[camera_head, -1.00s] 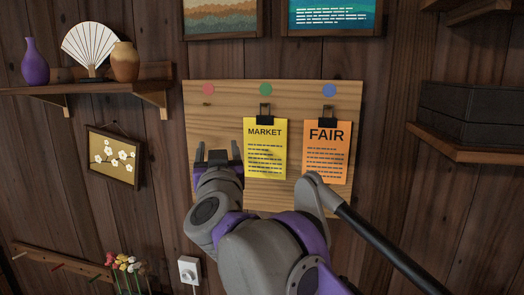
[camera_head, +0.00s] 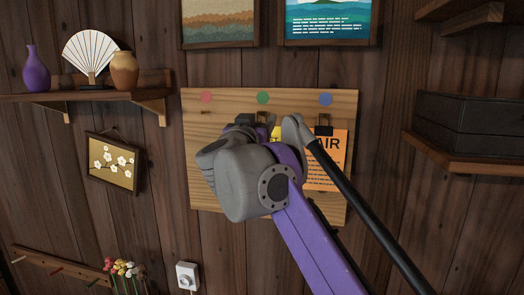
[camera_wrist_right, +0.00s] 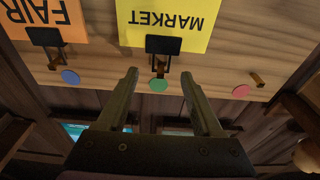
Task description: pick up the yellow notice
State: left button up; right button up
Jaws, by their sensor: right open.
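The yellow notice (camera_wrist_right: 165,22) reads MARKET and hangs from a black clip (camera_wrist_right: 177,45) on the wooden board (camera_head: 225,96). It appears upside down in the right wrist view. In the head view my right arm hides most of it, leaving a yellow sliver (camera_head: 275,132). My right gripper (camera_wrist_right: 160,80) is open and empty. Its fingertips appear on either side of the green dot (camera_wrist_right: 159,86) and the hook, near the clip; I cannot tell if they touch anything. In the head view the gripper (camera_head: 257,119) is partly hidden by its own wrist. My left gripper is not in view.
An orange notice (camera_head: 328,172) hangs close on the right from its own clip (camera_head: 323,125). A red dot (camera_head: 206,97) and a blue dot (camera_head: 326,99) mark the board. Shelves stand on the left (camera_head: 110,94) and right (camera_head: 460,155). Framed pictures (camera_head: 331,22) hang above.

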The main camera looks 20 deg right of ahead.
jog(key=x, duration=0.2)
jog(key=shift+w+d, duration=0.15)
jog(key=shift+w, duration=0.15)
jog(key=shift+s, duration=0.1)
grip_shut()
